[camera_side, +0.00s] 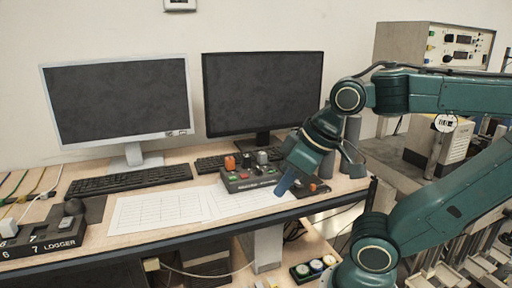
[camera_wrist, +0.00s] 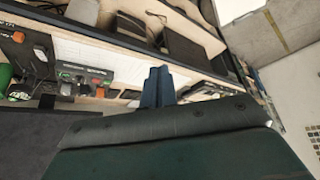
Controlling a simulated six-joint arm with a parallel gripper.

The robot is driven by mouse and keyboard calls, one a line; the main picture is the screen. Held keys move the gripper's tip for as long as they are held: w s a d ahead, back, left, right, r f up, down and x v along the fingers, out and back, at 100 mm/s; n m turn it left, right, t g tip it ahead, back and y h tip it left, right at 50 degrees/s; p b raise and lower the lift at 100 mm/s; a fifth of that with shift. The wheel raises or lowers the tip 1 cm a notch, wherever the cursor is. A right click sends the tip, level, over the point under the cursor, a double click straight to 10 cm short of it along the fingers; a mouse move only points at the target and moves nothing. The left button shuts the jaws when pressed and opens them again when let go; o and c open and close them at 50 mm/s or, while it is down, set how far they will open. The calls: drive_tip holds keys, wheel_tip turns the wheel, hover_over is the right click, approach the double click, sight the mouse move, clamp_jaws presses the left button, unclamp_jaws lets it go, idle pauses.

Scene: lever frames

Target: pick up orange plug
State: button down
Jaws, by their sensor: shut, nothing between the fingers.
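An orange block-like piece (camera_side: 230,163) stands on the back left of a grey control box (camera_side: 250,180). A smaller orange spot (camera_side: 313,187) shows on a dark low unit just right of my gripper. I cannot tell which of the two is the orange plug. My gripper (camera_side: 282,189) points down and left in the side view, in front of the box's right end. Its blue fingers are shut and empty. They also show together in the wrist view (camera_wrist: 157,86), where the control box (camera_wrist: 85,80) lies to their left.
Paper sheets (camera_side: 160,209) lie on the desk left of the box. Two monitors (camera_side: 118,98) and (camera_side: 262,92) and keyboards (camera_side: 128,179) stand behind. A black logger unit (camera_side: 42,239) sits at the left. The desk's dark front edge passes below my gripper.

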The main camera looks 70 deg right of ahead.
drive_tip(key=c, duration=1)
unclamp_jaws()
drive_tip(key=shift+c, duration=0.2)
drive_tip(key=shift+w+r, duration=0.1)
drive_tip(key=w+d+r+n, duration=0.2)
drive_tip(key=w+r, duration=0.3)
drive_tip(key=w, duration=0.6)
drive_tip(key=n+g+y, duration=0.2)
drive_tip(key=n+y, duration=0.1)
drive_tip(key=n, duration=0.4)
hover_over(231, 158)
drive_tip(key=s+d, duration=0.2)
wheel_tip(231, 158, down, 13)
drive_tip(key=shift+x, duration=1.35)
